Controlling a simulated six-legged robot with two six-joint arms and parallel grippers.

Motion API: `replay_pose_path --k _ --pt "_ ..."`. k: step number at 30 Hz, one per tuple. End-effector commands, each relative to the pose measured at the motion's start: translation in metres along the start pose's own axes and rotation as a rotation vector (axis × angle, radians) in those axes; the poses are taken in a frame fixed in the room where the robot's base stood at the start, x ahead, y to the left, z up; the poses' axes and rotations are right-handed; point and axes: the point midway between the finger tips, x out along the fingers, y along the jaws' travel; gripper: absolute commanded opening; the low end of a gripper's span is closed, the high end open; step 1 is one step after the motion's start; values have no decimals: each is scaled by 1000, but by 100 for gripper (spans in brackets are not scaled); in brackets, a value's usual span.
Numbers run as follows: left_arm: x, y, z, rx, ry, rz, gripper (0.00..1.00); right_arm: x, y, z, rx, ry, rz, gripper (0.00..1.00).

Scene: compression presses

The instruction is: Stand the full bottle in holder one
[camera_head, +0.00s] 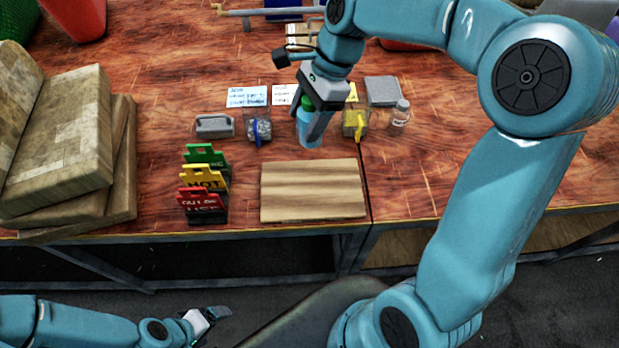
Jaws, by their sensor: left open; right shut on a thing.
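The blue bottle (307,138) with a green top stands roughly upright at the back middle of the workbench. My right gripper (316,122) reaches down from above and is shut on it, hiding part of its right side. Two small clear containers flank it: one with a blue-handled item (258,131) to the left, one with a yellow-handled item (354,123) to the right. I cannot tell which thing is holder one, nor whether the bottle's base touches the bench. My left gripper (217,314) is open and empty, low in front of the bench.
A wooden board (313,190) lies in front of the bottle. Green, yellow and red signs (203,185) stand to its left. A grey block (213,126), a small clear bottle (400,115) and a grey pad (382,90) are nearby. Stacked slabs (60,150) fill the left.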

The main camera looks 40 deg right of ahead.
Motion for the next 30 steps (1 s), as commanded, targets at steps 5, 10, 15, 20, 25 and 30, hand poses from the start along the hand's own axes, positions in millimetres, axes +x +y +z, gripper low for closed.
replay_pose_path --k 5,10,15,20,25,30 --pt "0 0 0 0 -1 0 86 30 5 -11 3 0 7 23" --pt "-2 1 0 0 -1 0 86 77 8 -30 3 -1 8 23" --pt "-4 1 0 0 0 0 86 119 8 -47 4 -1 6 23" --pt "-5 2 0 0 -1 0 86 141 6 -57 1 0 2 23" --pt "-6 2 0 0 -1 0 86 159 6 -64 1 0 4 23" --pt "-7 2 0 0 -1 0 86 181 4 -74 2 -1 1 23"
